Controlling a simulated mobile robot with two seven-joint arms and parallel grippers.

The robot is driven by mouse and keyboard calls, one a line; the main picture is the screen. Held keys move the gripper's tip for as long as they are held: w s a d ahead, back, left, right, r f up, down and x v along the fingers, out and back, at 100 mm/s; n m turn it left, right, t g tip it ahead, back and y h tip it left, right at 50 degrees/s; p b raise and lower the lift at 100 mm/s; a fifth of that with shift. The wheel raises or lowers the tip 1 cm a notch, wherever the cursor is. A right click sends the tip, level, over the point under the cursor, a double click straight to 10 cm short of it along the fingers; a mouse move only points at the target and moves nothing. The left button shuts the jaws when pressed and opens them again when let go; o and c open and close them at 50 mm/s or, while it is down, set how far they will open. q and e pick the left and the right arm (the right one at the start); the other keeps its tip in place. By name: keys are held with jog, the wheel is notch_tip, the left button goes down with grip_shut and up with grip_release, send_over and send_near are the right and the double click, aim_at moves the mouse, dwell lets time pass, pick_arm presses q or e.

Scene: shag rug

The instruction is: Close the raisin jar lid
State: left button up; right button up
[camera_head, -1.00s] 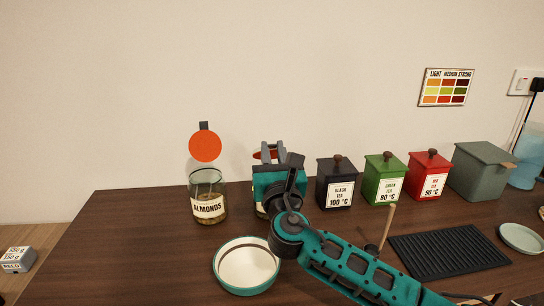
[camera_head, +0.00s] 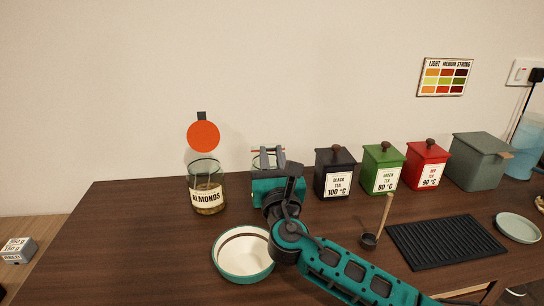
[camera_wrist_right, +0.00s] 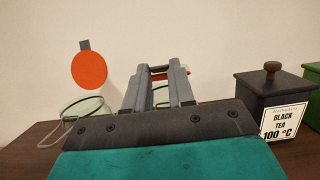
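A glass jar (camera_head: 255,166) stands behind my right gripper, right of the almonds jar; its label is hidden, so I cannot read whether it is raisins. Its orange-red lid shows as a thin, nearly edge-on strip (camera_head: 256,152) above the rim. In the wrist view, part of the lid (camera_wrist_right: 183,74) shows beyond the fingertips. My right gripper (camera_head: 271,152) is upright in front of this jar, fingers apart with a gap between them. I cannot tell whether they touch the lid. My left gripper is not in view.
The almonds jar (camera_head: 207,196) stands left with its round orange lid (camera_head: 203,136) raised. Black (camera_head: 335,174), green (camera_head: 383,171) and red (camera_head: 427,167) tea boxes stand right. A teal-rimmed dish (camera_head: 243,277) is in front, a scoop (camera_head: 369,240) and ribbed black mat (camera_head: 445,242) right.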

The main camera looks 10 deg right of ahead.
jog(key=shift+o, duration=1.4)
jog(key=shift+w+f, duration=0.1)
jog(key=shift+f, duration=0.25)
jog(key=shift+o, duration=0.8)
jog(key=shift+r, duration=0.2)
jog(key=v, duration=1.3)
jog(key=shift+c, duration=0.3)
